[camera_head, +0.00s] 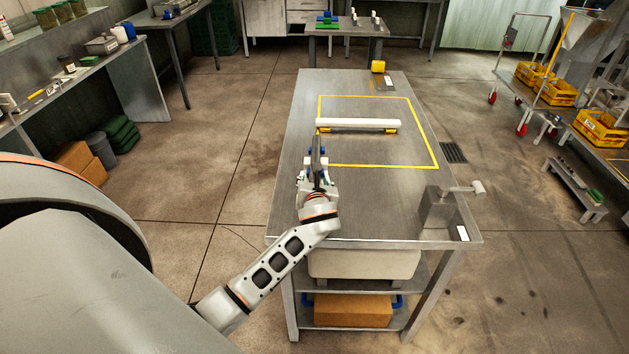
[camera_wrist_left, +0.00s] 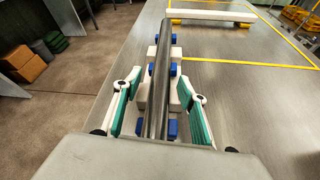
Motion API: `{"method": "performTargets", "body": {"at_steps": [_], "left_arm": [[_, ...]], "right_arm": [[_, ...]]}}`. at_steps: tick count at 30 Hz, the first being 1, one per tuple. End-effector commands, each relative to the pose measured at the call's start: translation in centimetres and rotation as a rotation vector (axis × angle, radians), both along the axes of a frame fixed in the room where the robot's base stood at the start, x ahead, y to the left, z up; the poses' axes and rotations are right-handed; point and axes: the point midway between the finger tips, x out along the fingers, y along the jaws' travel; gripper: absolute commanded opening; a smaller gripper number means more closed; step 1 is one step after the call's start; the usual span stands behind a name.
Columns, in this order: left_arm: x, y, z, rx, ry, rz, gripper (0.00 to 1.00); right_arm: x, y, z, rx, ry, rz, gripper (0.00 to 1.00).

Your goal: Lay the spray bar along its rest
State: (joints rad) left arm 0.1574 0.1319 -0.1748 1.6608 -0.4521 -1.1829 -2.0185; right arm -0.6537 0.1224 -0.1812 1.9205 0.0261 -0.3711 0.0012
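A grey metal tube, which looks like the spray bar (camera_wrist_left: 160,70), runs lengthwise over a white stand with blue blocks (camera_wrist_left: 174,69). The tube also shows end-on in the head view (camera_head: 322,147). My left gripper (camera_head: 317,172) is over the near end of the stand. In the left wrist view its green-padded fingers (camera_wrist_left: 159,90) are spread on either side of the tube, with gaps to it. A long white bar on yellow feet, perhaps the rest (camera_head: 358,124), lies crosswise farther back inside the yellow outline. My right gripper is not in view.
The steel table (camera_head: 380,205) has clear room right of the gripper. A grey block with a handle (camera_head: 438,208) stands at its front right. A yellow object (camera_head: 378,66) is at the far edge.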

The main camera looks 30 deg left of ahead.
Motion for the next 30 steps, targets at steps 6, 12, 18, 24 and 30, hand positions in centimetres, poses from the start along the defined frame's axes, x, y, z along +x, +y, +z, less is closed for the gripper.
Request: {"method": "performTargets", "body": {"at_steps": [6, 12, 18, 24, 30], "left_arm": [[-0.1, 0.0, -0.1, 0.0, 0.002, 0.0, 0.41], [-0.9, -0.7, 0.3, -0.001, 0.002, -0.001, 0.41], [-3.2, -2.4, 1.4, -0.003, 0.001, -0.001, 0.41], [-5.1, -3.8, 2.4, -0.001, 0.002, -0.001, 0.41], [-5.9, -4.4, 2.9, -0.001, 0.001, 0.0, 0.41]], "right_arm": [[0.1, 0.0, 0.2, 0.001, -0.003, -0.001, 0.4], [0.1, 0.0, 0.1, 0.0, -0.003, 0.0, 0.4], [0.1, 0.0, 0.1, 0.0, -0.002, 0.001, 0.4], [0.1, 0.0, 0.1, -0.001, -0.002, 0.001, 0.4], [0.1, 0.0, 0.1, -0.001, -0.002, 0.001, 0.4]]}}
